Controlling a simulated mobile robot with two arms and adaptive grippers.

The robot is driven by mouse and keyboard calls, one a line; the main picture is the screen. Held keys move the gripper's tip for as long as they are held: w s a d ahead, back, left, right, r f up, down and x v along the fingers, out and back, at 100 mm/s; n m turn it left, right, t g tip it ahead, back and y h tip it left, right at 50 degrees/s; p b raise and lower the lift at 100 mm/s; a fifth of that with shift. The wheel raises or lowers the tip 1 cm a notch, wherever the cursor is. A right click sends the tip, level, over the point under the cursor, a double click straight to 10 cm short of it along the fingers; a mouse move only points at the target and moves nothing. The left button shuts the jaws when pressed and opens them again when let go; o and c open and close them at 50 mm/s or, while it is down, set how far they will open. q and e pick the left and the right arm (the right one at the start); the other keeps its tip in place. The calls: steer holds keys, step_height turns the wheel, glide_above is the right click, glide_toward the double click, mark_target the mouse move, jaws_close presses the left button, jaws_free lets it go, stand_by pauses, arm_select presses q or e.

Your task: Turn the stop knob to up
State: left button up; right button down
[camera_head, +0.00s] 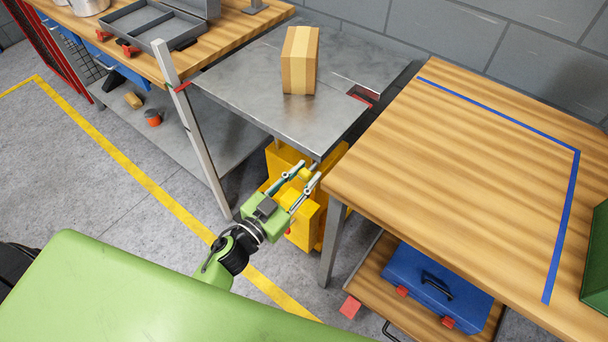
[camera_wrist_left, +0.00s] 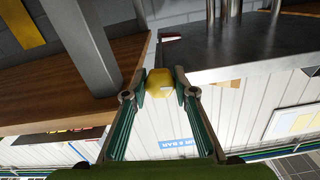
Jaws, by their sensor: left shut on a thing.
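My left gripper (camera_head: 303,182) reaches in front of the gap between the metal table and the wooden bench. Its fingertips are closed on a small rounded yellow piece (camera_wrist_left: 159,82), which also shows in the head view (camera_head: 305,174). I cannot tell whether this piece is the stop knob, or which way any knob is turned. A yellow cabinet-like unit (camera_head: 303,226) stands under the metal table, behind the gripper and partly hidden by it. My right gripper is in neither view.
The metal table (camera_head: 245,75) carries a cardboard box (camera_head: 300,60). The wooden bench (camera_head: 460,150) with blue tape stands on the right, a blue toolbox (camera_head: 437,284) on its lower shelf. A grey post (camera_head: 195,130) stands left of the gripper. Floor is clear farther left.

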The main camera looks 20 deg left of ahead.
arm_select(q)
steer(key=m, duration=0.8)
steer(key=m+b, duration=0.1)
steer(key=m, duration=0.4)
steer(key=shift+m+b, duration=0.5)
steer(key=shift+m, duration=1.4)
steer(key=o, duration=1.1)
